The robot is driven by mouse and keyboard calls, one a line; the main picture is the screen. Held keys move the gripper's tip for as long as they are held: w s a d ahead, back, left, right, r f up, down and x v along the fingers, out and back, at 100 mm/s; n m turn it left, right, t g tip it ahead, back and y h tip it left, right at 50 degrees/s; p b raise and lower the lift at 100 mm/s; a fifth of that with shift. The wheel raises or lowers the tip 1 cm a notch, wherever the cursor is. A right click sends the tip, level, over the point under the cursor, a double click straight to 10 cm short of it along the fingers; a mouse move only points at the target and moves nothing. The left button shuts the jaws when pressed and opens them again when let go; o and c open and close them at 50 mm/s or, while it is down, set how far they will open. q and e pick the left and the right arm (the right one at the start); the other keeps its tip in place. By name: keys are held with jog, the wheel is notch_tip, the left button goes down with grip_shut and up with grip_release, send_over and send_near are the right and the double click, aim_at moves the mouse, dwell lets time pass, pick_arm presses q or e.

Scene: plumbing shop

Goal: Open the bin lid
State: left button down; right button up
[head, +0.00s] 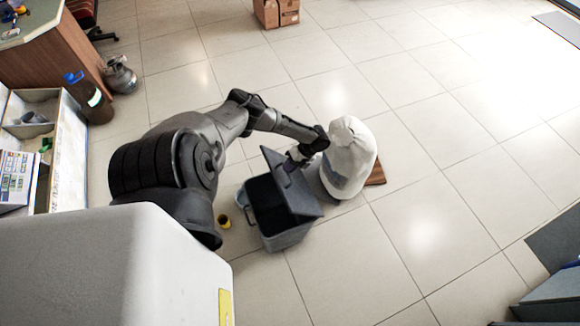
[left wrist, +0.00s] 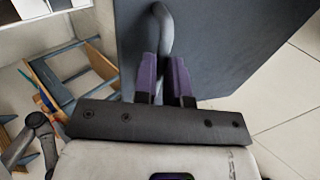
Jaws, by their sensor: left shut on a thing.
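The grey bin (head: 285,237) stands on the tiled floor near the middle of the head view. Its dark lid (head: 297,193) is raised and tilted, and the dark inside of the bin shows to its left. My left gripper (head: 292,161) is at the lid's upper part. In the left wrist view the purple fingers (left wrist: 165,75) are shut on the curved grey handle (left wrist: 164,28), against the broad dark face of the lid (left wrist: 225,40). My right gripper is in neither view.
A white sack (head: 349,152) stands close to the right of the lid, beside a brown board (head: 376,174). A yellow roll (head: 224,221) lies left of the bin. Cardboard boxes (head: 277,12) are at the back.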

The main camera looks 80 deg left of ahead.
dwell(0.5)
pick_arm(q)
jog(key=c, duration=1.2)
grip_release()
jog(key=shift+a, duration=0.1)
jog(key=shift+o, duration=0.2)
jog(key=shift+w, duration=0.15)
jog(key=w+a+r+b, duration=0.2)
jog(key=w+b, duration=0.2)
jog(key=w, duration=0.3)
jog(key=w+a+r+b, duration=0.1)
jog(key=w+r+b, duration=0.2)
jog(key=w+b, duration=0.2)
jog(key=shift+w+a, duration=0.4)
jog(key=shift+w, duration=0.75)
jog(key=shift+r, duration=0.15)
